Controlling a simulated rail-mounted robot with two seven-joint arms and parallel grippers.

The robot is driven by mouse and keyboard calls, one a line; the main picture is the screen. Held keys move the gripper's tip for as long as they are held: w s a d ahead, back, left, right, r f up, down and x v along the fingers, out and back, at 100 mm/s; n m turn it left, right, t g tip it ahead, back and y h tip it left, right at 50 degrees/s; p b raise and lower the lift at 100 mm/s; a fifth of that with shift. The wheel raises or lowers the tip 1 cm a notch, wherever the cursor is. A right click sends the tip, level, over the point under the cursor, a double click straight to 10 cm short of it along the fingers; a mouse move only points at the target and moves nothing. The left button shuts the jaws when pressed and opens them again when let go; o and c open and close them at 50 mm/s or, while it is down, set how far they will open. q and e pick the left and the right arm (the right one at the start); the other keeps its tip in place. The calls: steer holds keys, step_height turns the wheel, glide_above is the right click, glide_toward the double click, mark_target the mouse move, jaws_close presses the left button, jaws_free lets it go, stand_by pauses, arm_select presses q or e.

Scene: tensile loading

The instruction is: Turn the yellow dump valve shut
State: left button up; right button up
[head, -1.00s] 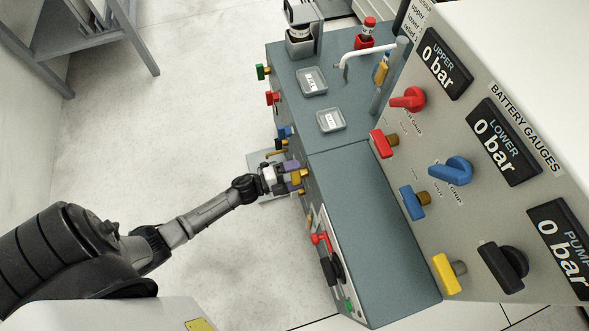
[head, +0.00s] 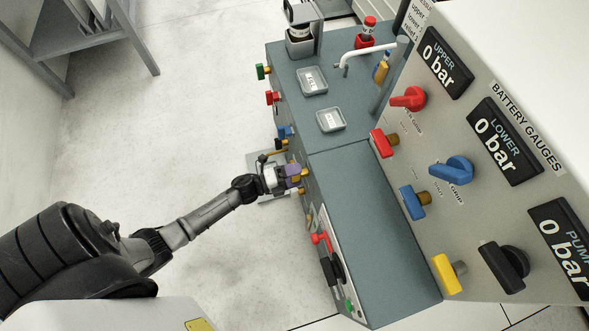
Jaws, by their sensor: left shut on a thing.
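Another yellow valve handle (head: 447,273) is on the gauge panel, away from the gripper. My right gripper is not in view.
On the bench's side face are green (head: 263,72), red (head: 272,97) and blue (head: 285,132) handles, above my gripper in the picture. A red lever (head: 321,238) is below it. The gauge panel (head: 470,215) stands at right.

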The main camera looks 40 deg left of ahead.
arm_select(q)
steer(key=o, duration=0.7)
steer(key=shift+o, duration=0.2)
steer(key=p+v, duration=0.3)
steer(key=v, duration=1.1)
steer(key=shift+p, duration=0.4)
steer(key=shift+w, duration=0.1)
